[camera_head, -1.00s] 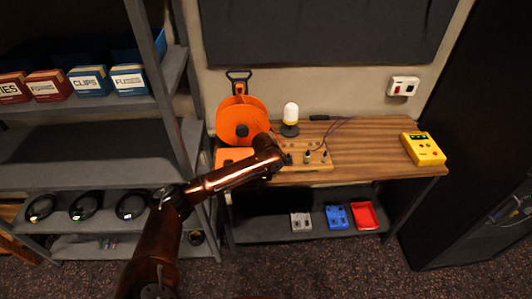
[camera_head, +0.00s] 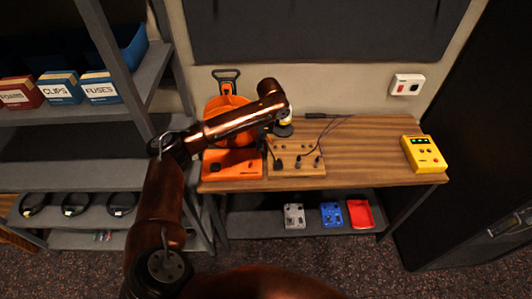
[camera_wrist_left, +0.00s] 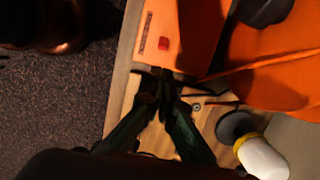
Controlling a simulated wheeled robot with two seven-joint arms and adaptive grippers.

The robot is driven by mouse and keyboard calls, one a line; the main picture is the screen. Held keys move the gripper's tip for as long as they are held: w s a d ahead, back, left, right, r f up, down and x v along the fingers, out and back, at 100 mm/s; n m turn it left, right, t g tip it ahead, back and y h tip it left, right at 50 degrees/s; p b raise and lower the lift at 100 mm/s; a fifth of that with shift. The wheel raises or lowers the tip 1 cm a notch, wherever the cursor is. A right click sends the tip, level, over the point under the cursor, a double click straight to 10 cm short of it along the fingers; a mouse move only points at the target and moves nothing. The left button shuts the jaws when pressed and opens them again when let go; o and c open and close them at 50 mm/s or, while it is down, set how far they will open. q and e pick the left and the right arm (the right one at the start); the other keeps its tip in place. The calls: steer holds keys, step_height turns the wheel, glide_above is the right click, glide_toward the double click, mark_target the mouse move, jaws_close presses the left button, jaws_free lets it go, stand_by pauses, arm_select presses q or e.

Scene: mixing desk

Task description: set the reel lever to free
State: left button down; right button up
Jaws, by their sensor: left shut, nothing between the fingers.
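The orange cable reel (camera_head: 221,108) stands at the left end of the wooden desk, partly hidden behind my left arm. Its flat orange base (camera_head: 226,165) lies at the desk's front edge. In the left wrist view the base (camera_wrist_left: 185,20) shows a dark red marked strip and a small red piece (camera_wrist_left: 163,43); I cannot tell whether this is the lever or how it is set. My left gripper (camera_wrist_left: 160,77) is shut and empty, with its fingertips beside the near edge of the base. In the head view the gripper (camera_head: 270,152) shows small and dark.
A wooden board (camera_head: 297,165) with knobs and cables lies right of the reel base. A white-topped lamp (camera_wrist_left: 262,158) stands close to the gripper. A yellow box (camera_head: 424,153) is at the desk's right end. The desk between is mostly clear.

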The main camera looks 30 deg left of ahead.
mark_target(256, 166)
arm_select(q)
steer(key=f, duration=0.6)
steer(key=a+f, duration=0.1)
steer(key=f, duration=0.2)
steer(key=shift+s+f, duration=0.35)
arm_select(e)
steer(key=shift+w+f, duration=0.15)
steer(key=shift+w, duration=0.15)
